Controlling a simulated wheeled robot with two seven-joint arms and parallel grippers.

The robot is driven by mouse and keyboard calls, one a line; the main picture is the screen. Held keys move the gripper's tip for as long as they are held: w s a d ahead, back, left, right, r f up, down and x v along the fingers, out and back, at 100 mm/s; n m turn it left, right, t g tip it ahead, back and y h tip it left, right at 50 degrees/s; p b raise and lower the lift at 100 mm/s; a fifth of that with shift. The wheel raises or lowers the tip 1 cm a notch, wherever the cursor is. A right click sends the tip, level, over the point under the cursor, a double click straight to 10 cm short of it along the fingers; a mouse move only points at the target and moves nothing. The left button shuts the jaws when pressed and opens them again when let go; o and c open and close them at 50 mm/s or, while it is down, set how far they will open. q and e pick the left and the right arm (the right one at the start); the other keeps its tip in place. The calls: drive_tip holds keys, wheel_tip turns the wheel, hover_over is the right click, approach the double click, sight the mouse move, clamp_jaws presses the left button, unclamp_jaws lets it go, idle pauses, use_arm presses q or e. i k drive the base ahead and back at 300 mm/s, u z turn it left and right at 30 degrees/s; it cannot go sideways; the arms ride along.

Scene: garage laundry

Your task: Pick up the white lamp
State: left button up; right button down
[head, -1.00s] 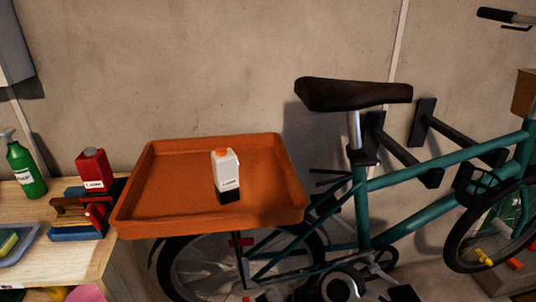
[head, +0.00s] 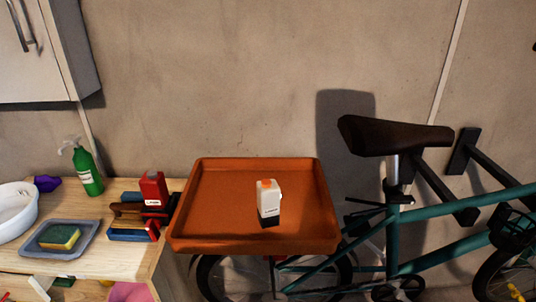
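I see nothing that is clearly a white lamp. The one small upright white object near the middle is a white bottle (head: 268,201) with an orange cap, a small label and a black base. It stands in the orange tray (head: 190,215), right of the tray's centre. Neither of my grippers shows in the head view.
A wooden bench (head: 110,262) on the left holds a white bowl (head: 14,212), a green spray bottle (head: 86,170), a sponge (head: 59,237) on a grey tray, and a red bottle (head: 153,190). A teal bicycle (head: 450,222) stands right. A cabinet (head: 45,55) hangs upper left.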

sight(268, 199)
drive_tip(key=k, duration=0.5)
drive_tip(key=z, duration=1.85)
drive_tip(key=i, duration=1.35)
drive_tip(key=u, duration=2.7)
